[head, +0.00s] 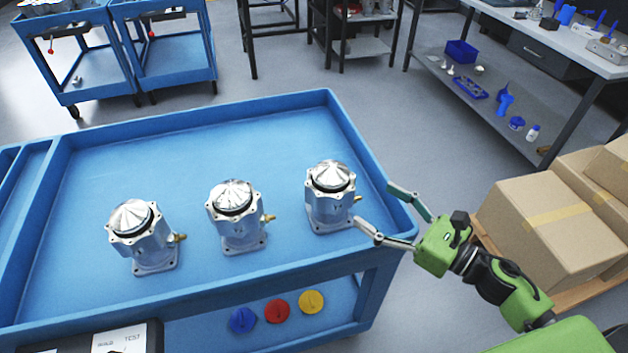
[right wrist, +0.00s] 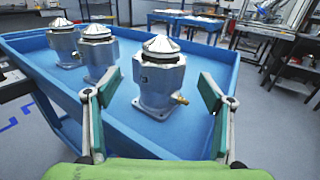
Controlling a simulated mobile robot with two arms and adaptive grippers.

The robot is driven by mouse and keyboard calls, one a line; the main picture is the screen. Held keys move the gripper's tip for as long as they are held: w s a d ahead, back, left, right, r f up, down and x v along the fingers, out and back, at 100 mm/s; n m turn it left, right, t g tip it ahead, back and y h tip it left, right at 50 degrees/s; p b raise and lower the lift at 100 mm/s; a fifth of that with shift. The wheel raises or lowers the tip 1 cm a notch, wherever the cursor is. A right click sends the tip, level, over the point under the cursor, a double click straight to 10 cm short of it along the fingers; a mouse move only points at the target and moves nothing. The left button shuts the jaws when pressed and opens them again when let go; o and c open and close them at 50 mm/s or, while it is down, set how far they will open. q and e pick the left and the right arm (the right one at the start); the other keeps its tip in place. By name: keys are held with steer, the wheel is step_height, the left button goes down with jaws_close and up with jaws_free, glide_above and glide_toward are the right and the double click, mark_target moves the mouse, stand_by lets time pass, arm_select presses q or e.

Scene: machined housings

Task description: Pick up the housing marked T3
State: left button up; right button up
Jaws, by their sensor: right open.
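Three silver machined housings with shiny conical tops and brass side fittings stand upright in a row on a blue cart (head: 190,118). They are the left housing (head: 141,240), the middle housing (head: 236,222) and the right housing (head: 330,200). Their marks are too small to read, so I cannot tell which is T3. My green right gripper (head: 373,203) is open and empty, just right of the right housing. In the right wrist view, that housing (right wrist: 158,82) stands beyond and between the spread fingers (right wrist: 145,90). My left gripper is not in view.
The cart has a raised rim (head: 352,140) around its top. Cardboard boxes (head: 545,230) stand at the right. Blue, red and yellow discs (head: 277,311) lie on the lower shelf. The cart top behind the housings is clear.

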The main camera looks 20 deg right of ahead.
mark_target(331, 173)
steer(key=p+x, duration=0.2)
steer(key=x, duration=0.5)
steer(key=shift+r, duration=0.2)
steer(key=shift+w+a+f, duration=0.1)
steer(key=shift+w+a, duration=0.15)
steer(key=shift+w, duration=0.15)
steer(key=shift+w+a, duration=0.1)
steer(key=shift+w, duration=0.05)
steer(key=x, duration=0.1)
steer(key=p+x, duration=0.2)
steer(key=x, duration=0.1)
steer(key=shift+w+r, duration=0.1)
steer(key=shift+r, duration=0.2)
steer(key=shift+w+a+f, duration=0.15)
steer(key=shift+w+a, duration=0.05)
steer(key=shift+w, duration=0.1)
steer(key=c, duration=1.8)
steer(key=shift+r, duration=0.25)
jaws_close()
